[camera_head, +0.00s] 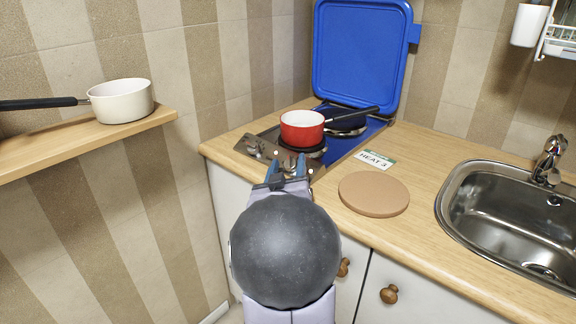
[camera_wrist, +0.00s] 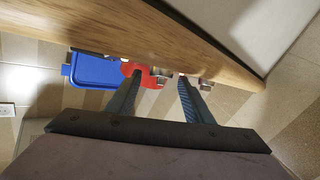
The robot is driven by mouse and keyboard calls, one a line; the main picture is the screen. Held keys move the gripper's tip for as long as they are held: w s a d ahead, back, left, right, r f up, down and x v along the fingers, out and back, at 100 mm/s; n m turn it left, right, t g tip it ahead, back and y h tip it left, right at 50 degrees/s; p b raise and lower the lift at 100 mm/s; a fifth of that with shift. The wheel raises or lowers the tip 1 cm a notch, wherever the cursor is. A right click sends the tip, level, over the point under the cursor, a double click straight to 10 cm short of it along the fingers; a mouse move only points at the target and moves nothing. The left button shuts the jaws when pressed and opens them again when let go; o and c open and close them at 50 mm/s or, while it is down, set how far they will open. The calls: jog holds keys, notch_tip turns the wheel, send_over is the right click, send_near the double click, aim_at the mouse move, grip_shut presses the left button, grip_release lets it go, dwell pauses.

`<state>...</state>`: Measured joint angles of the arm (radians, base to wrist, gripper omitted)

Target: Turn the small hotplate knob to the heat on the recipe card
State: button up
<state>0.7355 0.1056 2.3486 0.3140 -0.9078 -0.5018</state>
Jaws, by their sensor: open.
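The recipe card (camera_head: 376,159) lies on the worktop right of the hob and reads "HEAT 3". The hob's steel control panel (camera_head: 267,154) runs along its front edge. One knob (camera_head: 253,149) shows at the panel's left. Another knob (camera_head: 291,171) is partly hidden by my gripper (camera_head: 288,167). I cannot tell which knob is for the small hotplate or read its setting. My gripper is open at the panel's front; in the wrist view its fingers (camera_wrist: 160,88) stand apart, with a knob (camera_wrist: 162,73) showing beyond the gap. Contact with a knob cannot be made out.
A red pot (camera_head: 301,130) stands on the front hotplate, a dark blue pan (camera_head: 341,117) behind it. The blue lid (camera_head: 362,55) stands open. A round board (camera_head: 374,194) and a sink (camera_head: 512,220) are to the right. A cream pan (camera_head: 121,101) sits on the left shelf.

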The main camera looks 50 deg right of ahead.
jog(key=shift+c, duration=0.6)
jog(key=c, duration=0.9)
jog(key=shift+w+f+m+g+h, duration=0.1)
jog(key=shift+m+g+h, duration=0.2)
jog(key=shift+w+a+m+g+h+b, duration=0.1)
jog(key=shift+m+g+h+b, duration=0.3)
jog(key=shift+m+g, duration=0.15)
jog(key=m+g+h, duration=0.1)
jog(key=m+g, duration=0.1)
jog(key=shift+w+m, duration=0.15)
jog(key=shift+m, duration=0.2)
jog(key=shift+w+m+g+h+p, duration=0.15)
jog(key=shift+m+g+h, duration=0.25)
jog(key=shift+m+g, duration=1.05)
jog(key=shift+w+m+g+h+p, duration=0.1)
jog(key=shift+m+g+h+p, duration=0.25)
jog(key=shift+m+g, duration=1.05)
jog(key=shift+s+g, duration=0.1)
jog(key=shift+g, duration=0.2)
